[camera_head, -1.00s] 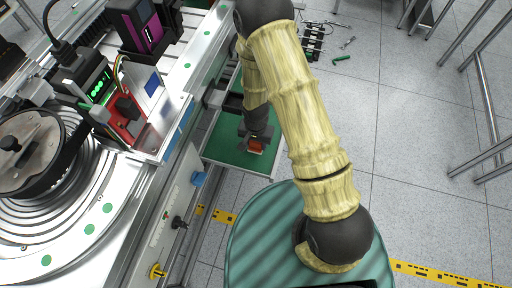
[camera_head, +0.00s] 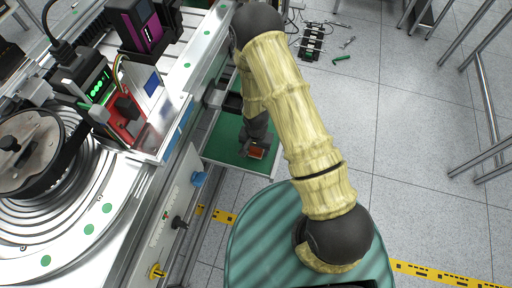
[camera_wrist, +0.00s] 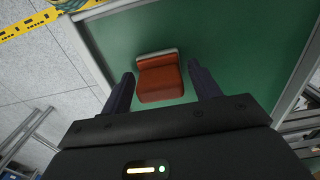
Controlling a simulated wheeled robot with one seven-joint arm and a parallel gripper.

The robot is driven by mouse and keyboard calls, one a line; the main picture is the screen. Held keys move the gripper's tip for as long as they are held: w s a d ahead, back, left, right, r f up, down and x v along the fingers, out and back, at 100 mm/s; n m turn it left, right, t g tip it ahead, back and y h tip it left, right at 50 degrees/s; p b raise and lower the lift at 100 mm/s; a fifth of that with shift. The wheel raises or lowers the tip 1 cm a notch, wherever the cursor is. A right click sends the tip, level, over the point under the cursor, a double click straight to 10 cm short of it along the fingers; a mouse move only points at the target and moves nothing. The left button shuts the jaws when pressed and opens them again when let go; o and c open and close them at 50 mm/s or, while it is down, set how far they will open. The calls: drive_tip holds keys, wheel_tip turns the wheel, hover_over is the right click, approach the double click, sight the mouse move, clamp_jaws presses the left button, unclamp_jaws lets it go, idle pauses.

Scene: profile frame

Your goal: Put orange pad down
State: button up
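The orange pad (camera_wrist: 160,82), an orange-red block with a grey strip along its far edge, lies on the green surface of a low table (camera_wrist: 225,40) in the wrist view. My gripper (camera_wrist: 161,73) is open, with one dark finger on each side of the pad and a narrow gap to each. In the head view the pad (camera_head: 256,153) shows just below my gripper (camera_head: 257,146), on the green tabletop (camera_head: 226,148). Part of the tabletop is hidden by my arm.
A metal workbench with a round turntable (camera_head: 75,215) and several devices stands at the left, its edge close to the low table. A blue knob (camera_head: 199,178) sticks out from its side. Yellow-black tape (camera_head: 222,216) marks the floor. Open floor lies at the right.

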drive_tip(key=shift+r, duration=0.1)
wheel_tip(320, 180, up, 12)
idle(0.9)
idle(0.3)
drive_tip(key=s+d+r+n+t, duration=0.1)
drive_tip(key=s+d+r, duration=0.1)
drive_tip(key=d+r, duration=0.2)
drive_tip(key=s+d+r+n, duration=0.1)
drive_tip(key=d+r, duration=0.3)
drive_tip(key=r, duration=0.5)
drive_tip(key=s+d+r+n+t, duration=0.1)
drive_tip(key=s+d+r+n, duration=0.1)
drive_tip(key=s+d+r, duration=0.2)
drive_tip(key=shift+d+r+t, duration=0.2)
drive_tip(key=shift+r+t, duration=0.1)
drive_tip(key=shift+r, duration=1.4)
